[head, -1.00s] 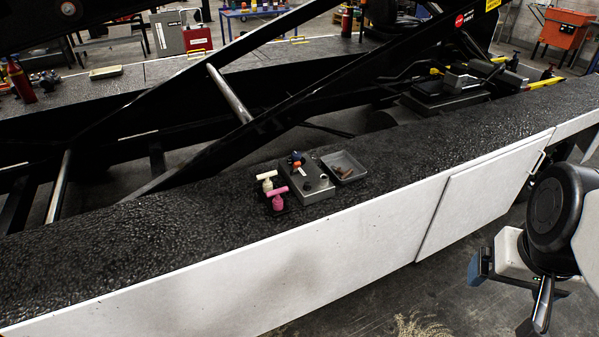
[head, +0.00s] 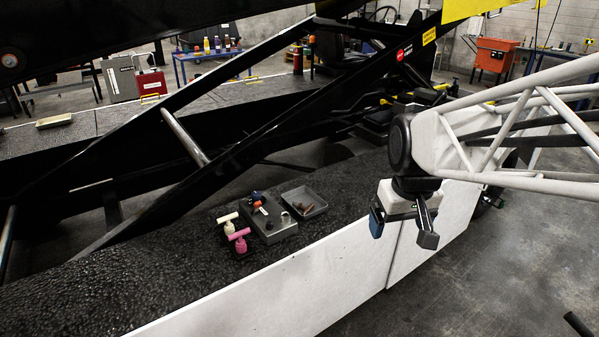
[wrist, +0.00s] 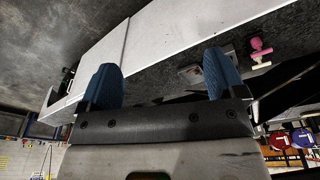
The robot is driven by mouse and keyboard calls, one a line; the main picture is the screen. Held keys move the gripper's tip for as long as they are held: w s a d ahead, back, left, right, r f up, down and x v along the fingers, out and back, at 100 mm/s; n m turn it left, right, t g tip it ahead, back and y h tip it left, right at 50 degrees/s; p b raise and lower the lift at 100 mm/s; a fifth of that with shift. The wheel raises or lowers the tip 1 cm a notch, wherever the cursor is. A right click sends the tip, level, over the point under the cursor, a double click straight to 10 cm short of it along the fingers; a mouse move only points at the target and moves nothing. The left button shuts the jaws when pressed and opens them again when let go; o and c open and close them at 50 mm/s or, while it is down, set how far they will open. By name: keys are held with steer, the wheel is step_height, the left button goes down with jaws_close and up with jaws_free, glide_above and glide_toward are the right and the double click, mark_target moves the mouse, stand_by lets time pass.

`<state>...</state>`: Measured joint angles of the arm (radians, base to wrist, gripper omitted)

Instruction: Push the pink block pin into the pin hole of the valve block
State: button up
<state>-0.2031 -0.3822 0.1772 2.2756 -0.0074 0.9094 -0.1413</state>
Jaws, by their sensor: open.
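The pink block pin (head: 239,240), with a T-shaped handle, stands on the black textured deck at the near left of the grey valve block (head: 270,228). It also shows in the wrist view (wrist: 260,47). A cream T-handled pin (head: 228,221) stands just behind it. The valve block carries a blue-and-orange fitting (head: 258,201) and dark round openings on its top; which one is the pin hole I cannot tell. My gripper (head: 402,230) is open and empty, well to the right of the block and over the white side panel. Its blue fingertips (wrist: 163,80) are wide apart in the wrist view.
A grey tray (head: 318,207) with brown pieces lies just right of the valve block. Black sloping beams (head: 270,130) rise behind the deck. The white side panel (head: 300,275) drops from the deck's front edge. The deck left of the pins is clear.

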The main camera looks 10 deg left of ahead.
steer(key=w+a+f+n, duration=0.2)
steer(key=w+a, duration=0.5)
steer(key=a, duration=0.1)
steer(key=n+g, duration=0.2)
steer(key=n, duration=0.5)
glide_above(238, 233)
steer(key=f, duration=1.7)
steer(key=shift+d+f, duration=0.25)
steer(key=shift+d, duration=0.15)
steer(key=shift+a+f+n, duration=0.3)
steer(key=shift+a, duration=0.1)
steer(key=shift+f, duration=1.3)
steer(key=shift+f, duration=2.6)
